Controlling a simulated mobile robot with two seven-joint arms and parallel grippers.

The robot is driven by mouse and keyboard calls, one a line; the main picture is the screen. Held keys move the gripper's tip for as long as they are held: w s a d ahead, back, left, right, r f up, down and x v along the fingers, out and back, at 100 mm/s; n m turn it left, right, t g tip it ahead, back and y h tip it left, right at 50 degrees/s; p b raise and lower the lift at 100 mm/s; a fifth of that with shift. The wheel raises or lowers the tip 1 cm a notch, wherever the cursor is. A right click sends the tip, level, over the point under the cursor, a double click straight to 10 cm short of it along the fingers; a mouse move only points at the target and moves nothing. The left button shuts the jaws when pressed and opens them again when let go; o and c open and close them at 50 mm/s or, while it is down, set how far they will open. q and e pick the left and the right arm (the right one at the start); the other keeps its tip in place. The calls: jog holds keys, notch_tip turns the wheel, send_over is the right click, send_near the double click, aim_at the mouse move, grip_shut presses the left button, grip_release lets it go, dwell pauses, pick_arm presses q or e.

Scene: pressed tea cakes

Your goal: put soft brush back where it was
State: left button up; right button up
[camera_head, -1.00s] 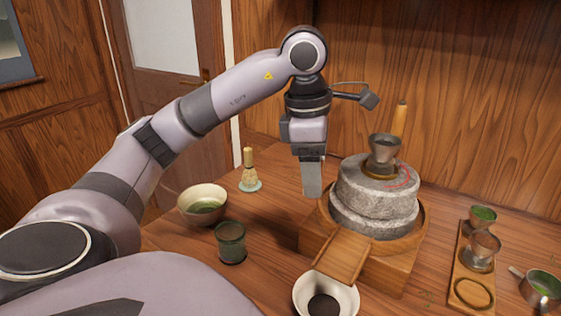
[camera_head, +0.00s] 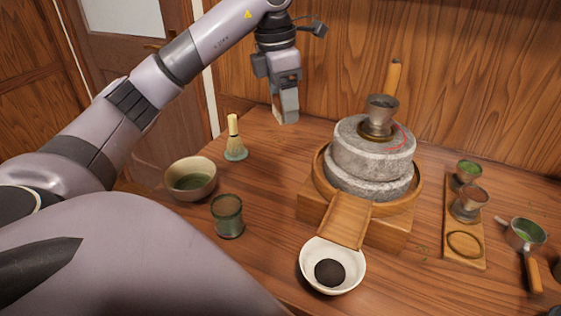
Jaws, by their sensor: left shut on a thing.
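My left gripper (camera_head: 286,114) is at the back of the table, left of the stone mill (camera_head: 372,160) and near the wooden wall. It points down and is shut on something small. Its pale fingers hide what they hold; I take it to be the soft brush, but no bristles or handle show clearly. The gripper's tips are close to the tabletop; I cannot tell whether they touch it. My right gripper is not in view.
A whisk (camera_head: 234,140) stands left of the gripper. A tea bowl (camera_head: 191,180), green cup (camera_head: 228,217) and white bowl (camera_head: 332,245) with a dark disc are in front. A wooden tray (camera_head: 463,244) with cups and a pan (camera_head: 523,234) are right. The wall limits room behind.

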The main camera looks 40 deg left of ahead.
pick_arm(q)
jog(key=b, duration=0.2)
send_over(285, 186)
jog(key=f, duration=1.3)
jog(key=shift+s+a+f, duration=0.1)
jog(key=shift+s+a, duration=0.05)
jog(key=shift+s, duration=0.1)
jog(key=shift+f, duration=2.65)
jog(key=shift+f, duration=0.1)
jog(key=o, duration=0.9)
jog(key=shift+o, duration=0.2)
jog(key=shift+r, duration=0.25)
notch_tip(285, 186, up, 12)
jog(key=s, duration=0.1)
jog(key=shift+a, duration=0.3)
